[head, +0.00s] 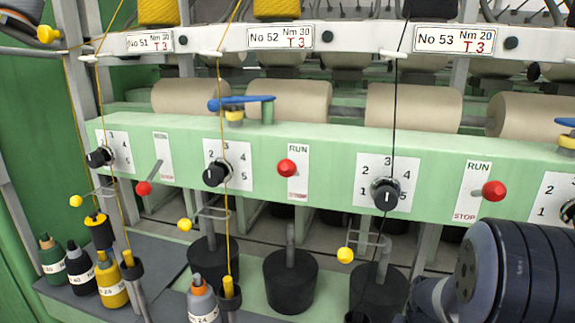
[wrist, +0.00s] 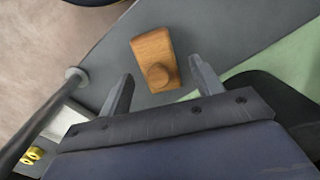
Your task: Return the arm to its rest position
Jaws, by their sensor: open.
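My gripper (wrist: 160,90) shows in the wrist view with its two fingers spread apart. It is open, with nothing between the fingertips. A wooden block with a round knob (wrist: 153,58) lies on a grey surface just beyond the fingertips, apart from them. In the head view a dark, ribbed part of my arm fills the lower right corner; my gripper's fingers do not show there.
The green machine rail (head: 320,160) carries dials and red RUN/STOP levers (head: 287,168) close to my arm. Black pots (head: 291,281) and several bottles (head: 83,269) stand below on the left. Yarn strands run vertically. A grey rod (wrist: 40,120) passes left of my gripper.

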